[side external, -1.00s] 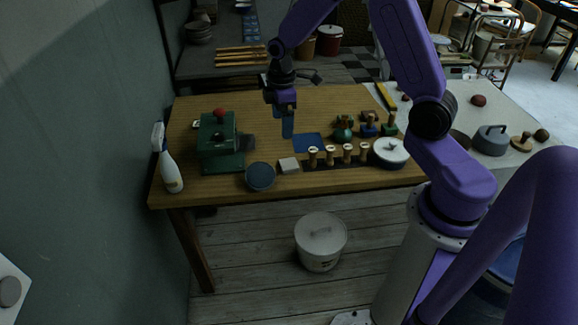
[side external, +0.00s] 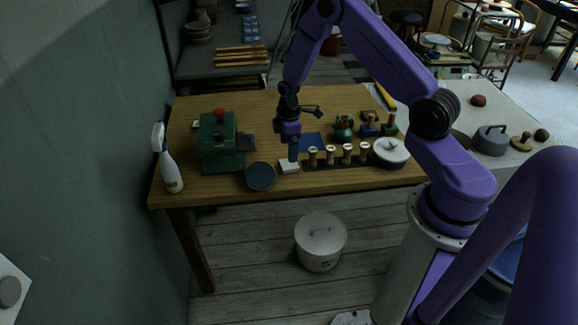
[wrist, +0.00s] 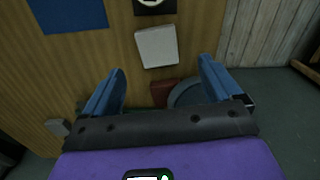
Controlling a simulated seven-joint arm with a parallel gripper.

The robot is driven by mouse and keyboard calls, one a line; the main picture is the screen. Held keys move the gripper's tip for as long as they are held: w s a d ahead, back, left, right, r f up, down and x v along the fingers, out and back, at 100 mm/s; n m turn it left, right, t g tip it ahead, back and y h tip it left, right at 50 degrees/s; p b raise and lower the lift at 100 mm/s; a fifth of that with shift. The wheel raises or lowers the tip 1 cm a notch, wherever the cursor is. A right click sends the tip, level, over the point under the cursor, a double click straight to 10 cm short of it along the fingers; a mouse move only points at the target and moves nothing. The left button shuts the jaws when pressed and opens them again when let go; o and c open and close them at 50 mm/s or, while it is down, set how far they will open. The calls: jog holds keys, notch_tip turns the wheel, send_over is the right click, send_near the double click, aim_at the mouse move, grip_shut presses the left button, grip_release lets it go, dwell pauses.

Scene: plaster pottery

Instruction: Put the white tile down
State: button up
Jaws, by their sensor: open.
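The white tile (side external: 289,167) lies on the wooden table near its front edge, between a dark round dish and the row of wooden-topped stamps. In the wrist view the white tile (wrist: 157,46) lies flat on the wood, ahead of my fingertips and between their lines. My gripper (side external: 293,153) is just above the tile in the side view. The side view does not show clearly how far the fingertips are above the tile.
A dark round dish (side external: 260,177) is left of the tile. A rack of several stamps (side external: 330,163) stands close on its right. A blue mat (side external: 312,141) lies behind. A green press (side external: 220,143) and a spray bottle (side external: 168,163) are at the left, a lidded pot (side external: 391,152) at the right.

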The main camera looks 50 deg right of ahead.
aim_at(289, 166)
jog(key=shift+d+f, duration=0.15)
jog(key=shift+f, duration=3.3)
jog(key=c, duration=1.3)
jog(key=shift+w, duration=0.1)
jog(key=shift+r, duration=0.15)
